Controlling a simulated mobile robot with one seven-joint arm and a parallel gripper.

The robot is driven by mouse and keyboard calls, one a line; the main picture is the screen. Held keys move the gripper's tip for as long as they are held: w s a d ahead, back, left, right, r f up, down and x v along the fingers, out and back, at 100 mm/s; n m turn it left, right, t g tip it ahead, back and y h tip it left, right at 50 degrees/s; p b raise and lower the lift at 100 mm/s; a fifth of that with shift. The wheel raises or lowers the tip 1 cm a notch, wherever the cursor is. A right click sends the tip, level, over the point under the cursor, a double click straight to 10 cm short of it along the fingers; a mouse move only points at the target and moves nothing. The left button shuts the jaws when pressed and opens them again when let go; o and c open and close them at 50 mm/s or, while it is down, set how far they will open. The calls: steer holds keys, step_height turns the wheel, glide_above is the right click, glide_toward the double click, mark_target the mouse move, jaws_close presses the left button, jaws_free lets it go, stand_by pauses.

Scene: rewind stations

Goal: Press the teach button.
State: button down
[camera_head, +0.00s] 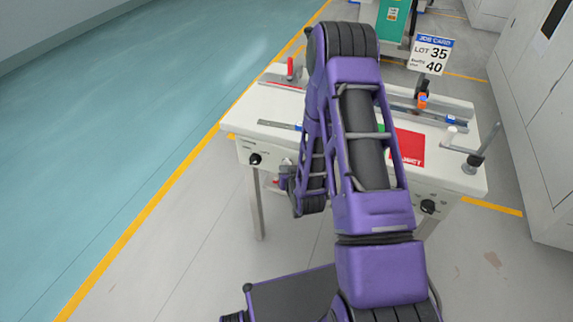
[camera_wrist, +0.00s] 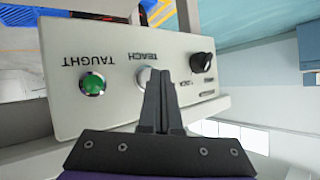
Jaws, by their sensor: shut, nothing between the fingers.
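In the wrist view the control panel's front (camera_wrist: 115,110) fills the middle, its lettering upside down. To the left is a green TAUGHT lamp (camera_wrist: 92,84). A black knob (camera_wrist: 201,62) is to the right. In the head view my gripper (camera_head: 285,180) is at the bench's front, and the TEACH button is hidden.
The white bench (camera_head: 270,105) carries a red reject area (camera_head: 409,147), a job card reading LOT 35 (camera_head: 430,52) on a stand, and upright posts. Black knobs (camera_head: 255,159) sit on its front face. The teal floor (camera_head: 110,150) at left is clear.

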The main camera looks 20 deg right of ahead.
steer(key=shift+w+d+b, duration=0.25)
steer(key=shift+w+b, duration=0.05)
stand_by(0.5)
stand_by(0.4)
steer(key=shift+s+a, duration=0.5)
steer(key=shift+s, duration=0.15)
steer(key=s+a, duration=0.1)
steer(key=s, duration=0.1)
steer(key=s+a+b, duration=0.1)
steer(key=s+a, duration=0.1)
steer(key=shift+b, duration=0.3)
stand_by(0.7)
